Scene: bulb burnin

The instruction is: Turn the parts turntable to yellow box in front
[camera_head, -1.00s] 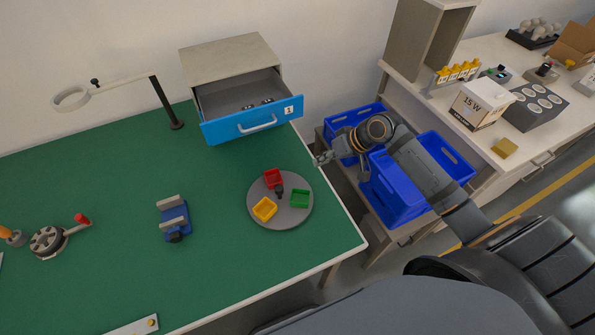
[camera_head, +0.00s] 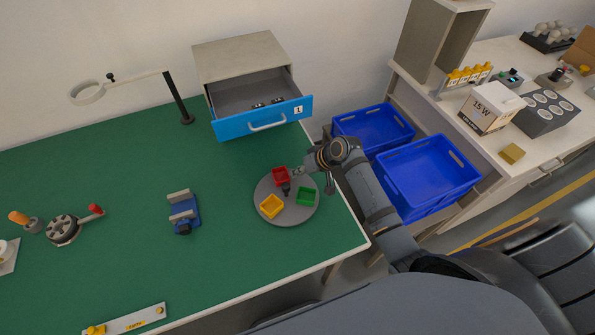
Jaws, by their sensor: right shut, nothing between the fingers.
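The round grey parts turntable (camera_head: 283,218) lies on the green bench near its right edge. It carries a yellow box (camera_head: 271,206) at the front left, a green box (camera_head: 307,196) at the right and a red box (camera_head: 280,176) at the back. A dark knob (camera_head: 286,188) stands at its centre. My right gripper (camera_head: 298,171) is shut and empty, over the back right part of the turntable, close to the red box. I cannot tell whether it touches anything. My left gripper is not in view.
An open blue-fronted drawer (camera_head: 262,119) stands behind the turntable. A small blue vise (camera_head: 184,213) is to its left. Two blue crates (camera_head: 428,172) stand right of the bench. The green bench top (camera_head: 120,180) between the vise and the lamp is clear.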

